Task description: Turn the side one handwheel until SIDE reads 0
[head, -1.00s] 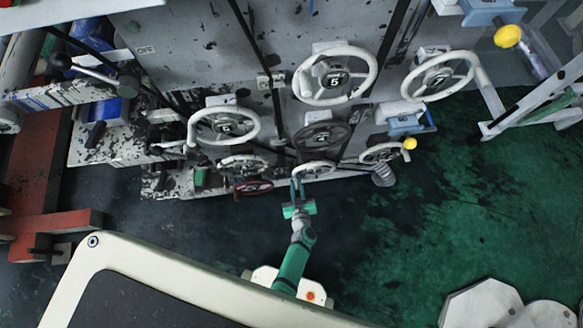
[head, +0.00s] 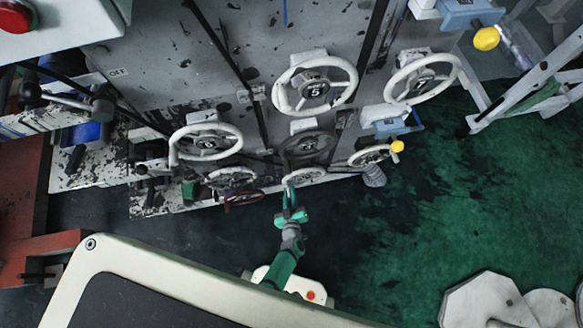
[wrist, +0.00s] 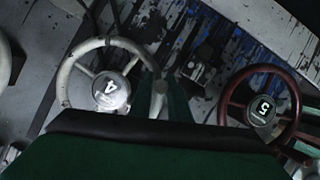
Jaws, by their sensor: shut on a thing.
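My gripper (head: 289,188) is low at the front of the machine, at the left side of a small white handwheel (head: 304,175). In the wrist view this white handwheel (wrist: 69,75) has a hub marked 4. My green fingers (wrist: 163,98) are shut on a pale handle (wrist: 160,87) at its rim. The dark body of my gripper hides the lower part of the wrist view. No label says which wheel is side one, and I see no SIDE reading.
A dark red handwheel (head: 243,198) marked 5 in the wrist view (wrist: 231,98) is close beside. Larger white wheels (head: 350,85) and a dark wheel (head: 306,142) are above. A yellow knob (head: 397,146) sticks out at right. The green floor (head: 440,210) is open at right.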

